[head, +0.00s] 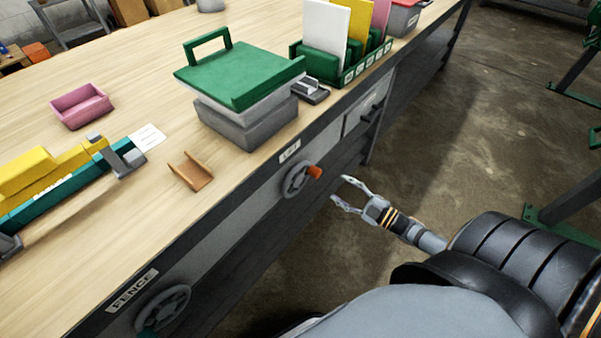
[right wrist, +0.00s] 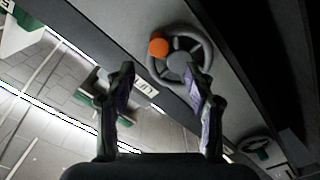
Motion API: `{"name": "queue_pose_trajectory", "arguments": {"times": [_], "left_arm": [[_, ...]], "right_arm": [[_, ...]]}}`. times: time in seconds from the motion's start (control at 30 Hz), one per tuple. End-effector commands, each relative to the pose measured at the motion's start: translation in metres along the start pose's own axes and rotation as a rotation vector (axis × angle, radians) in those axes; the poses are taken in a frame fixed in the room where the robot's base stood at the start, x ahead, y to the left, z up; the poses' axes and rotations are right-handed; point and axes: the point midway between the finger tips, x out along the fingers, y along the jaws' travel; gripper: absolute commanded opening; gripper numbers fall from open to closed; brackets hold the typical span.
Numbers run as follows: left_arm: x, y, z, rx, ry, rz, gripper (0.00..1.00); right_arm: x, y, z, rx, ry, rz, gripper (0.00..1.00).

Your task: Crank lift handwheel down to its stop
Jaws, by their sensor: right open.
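The lift handwheel (head: 297,180) is a grey spoked wheel with an orange knob (head: 314,172) on the bench's front face, under a small label reading LIFT (head: 289,151). In the head view the knob is on the wheel's right side. My right gripper (head: 339,190) is open and empty, just right of the knob and apart from it. In the right wrist view the wheel (right wrist: 181,62) and its orange knob (right wrist: 158,46) show ahead, beyond and between the open fingers (right wrist: 162,90). My left gripper is not in view.
A second handwheel (head: 163,310) labelled FENCE (head: 132,290) is on the same face, lower left. The bench top (head: 130,60) holds a green-lidded grey box (head: 245,120), a pink tray (head: 81,106), a brown channel piece (head: 190,171) and a card rack (head: 345,72). Open floor lies right.

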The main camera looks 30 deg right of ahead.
Motion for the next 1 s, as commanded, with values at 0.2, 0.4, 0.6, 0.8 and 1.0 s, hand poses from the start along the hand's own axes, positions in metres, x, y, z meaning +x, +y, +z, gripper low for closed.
{"name": "queue_pose_trajectory", "arguments": {"times": [0.2, 0.4, 0.6, 0.8, 1.0], "left_arm": [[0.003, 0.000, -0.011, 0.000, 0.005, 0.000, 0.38], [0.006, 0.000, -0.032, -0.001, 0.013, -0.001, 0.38], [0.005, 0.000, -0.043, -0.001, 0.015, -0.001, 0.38], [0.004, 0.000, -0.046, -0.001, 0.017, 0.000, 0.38], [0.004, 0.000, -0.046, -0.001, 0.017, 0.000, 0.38]], "right_arm": [[0.022, 0.001, 0.000, 0.000, 0.001, 0.004, 0.54], [0.066, 0.000, 0.001, 0.002, 0.000, 0.006, 0.54], [0.097, 0.001, 0.001, 0.002, -0.003, 0.004, 0.54], [0.105, 0.001, 0.001, 0.002, -0.005, 0.001, 0.54], [0.105, 0.001, 0.001, 0.002, -0.006, 0.001, 0.52]]}}
